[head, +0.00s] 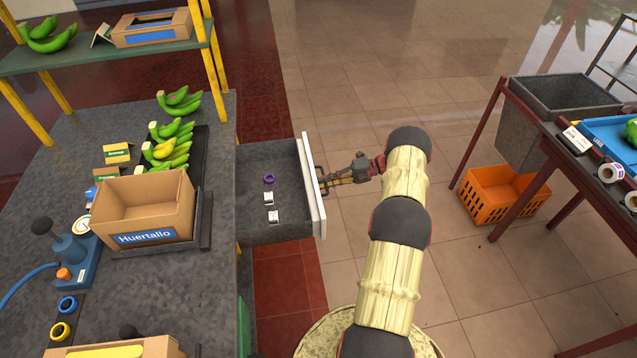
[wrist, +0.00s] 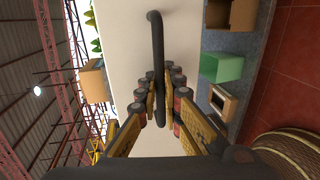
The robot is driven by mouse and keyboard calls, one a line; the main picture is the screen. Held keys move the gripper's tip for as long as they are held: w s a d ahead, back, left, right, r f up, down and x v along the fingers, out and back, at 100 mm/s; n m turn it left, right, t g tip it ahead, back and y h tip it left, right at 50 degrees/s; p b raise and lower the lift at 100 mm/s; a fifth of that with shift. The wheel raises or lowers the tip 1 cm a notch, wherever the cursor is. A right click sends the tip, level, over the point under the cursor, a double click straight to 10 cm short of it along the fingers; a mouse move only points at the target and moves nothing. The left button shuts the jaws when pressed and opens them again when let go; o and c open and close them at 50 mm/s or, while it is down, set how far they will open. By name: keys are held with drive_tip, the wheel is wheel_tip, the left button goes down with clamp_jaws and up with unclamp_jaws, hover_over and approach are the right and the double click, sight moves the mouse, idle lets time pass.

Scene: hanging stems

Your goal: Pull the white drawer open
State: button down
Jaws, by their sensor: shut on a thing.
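The white drawer (head: 312,184) stands out from the side of the grey table, and its grey inside shows from above. In it lie a purple ring (head: 268,179) and two small white boxes (head: 270,207). My gripper (head: 324,180) is at the outer side of the white front panel. In the wrist view my gripper (wrist: 161,98) has its fingers on both sides of the dark bar handle (wrist: 158,50) and is shut on it. The white front panel (wrist: 183,35) fills the middle of that view.
A cardboard box (head: 120,205) and several green banana bunches (head: 172,130) are on the table left of the drawer. An orange crate (head: 500,195) stands under the right table. Tiled floor right of the drawer is clear around my arm.

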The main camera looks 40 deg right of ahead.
idle(0.3)
drive_tip(key=c, duration=2)
unclamp_jaws()
drive_tip(key=shift+c, duration=0.2)
drive_tip(key=v, duration=1.2)
